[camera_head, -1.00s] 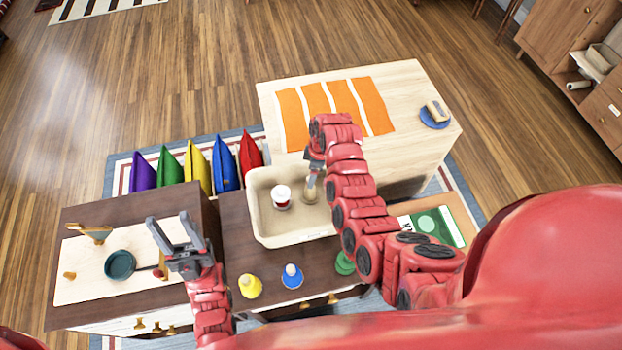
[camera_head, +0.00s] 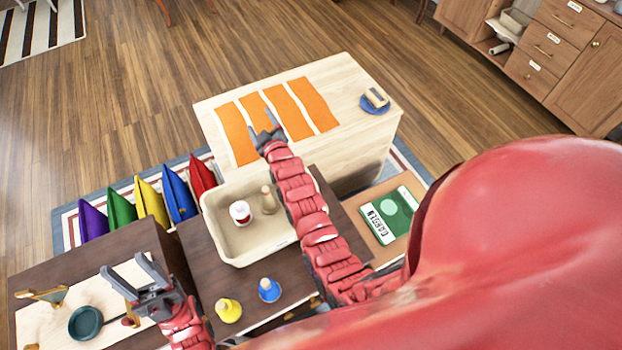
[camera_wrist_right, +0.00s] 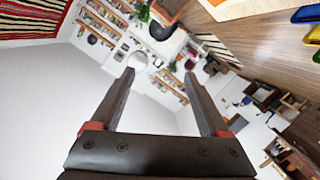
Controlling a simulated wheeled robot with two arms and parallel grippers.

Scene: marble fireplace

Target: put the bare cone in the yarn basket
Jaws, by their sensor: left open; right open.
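The bare cone (camera_head: 268,200), tan and without yarn, stands inside the beige yarn basket (camera_head: 252,255), near its right wall beside my right arm. A white cone (camera_head: 240,213) with a red band is in the basket to its left. My right gripper (camera_head: 264,127) is open and empty, raised above and beyond the basket, over the orange strips in the picture. Its open jaws also show in the right wrist view (camera_wrist_right: 160,75), with nothing between them. My left gripper (camera_head: 126,268) is open and empty over the left cabinet.
A yellow cone (camera_head: 228,310) and a blue cone (camera_head: 269,289) stand on the dark top in front of the basket. Orange strips (camera_head: 268,115) lie on the pale table. Coloured cushions (camera_head: 152,203) stand behind the cabinets.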

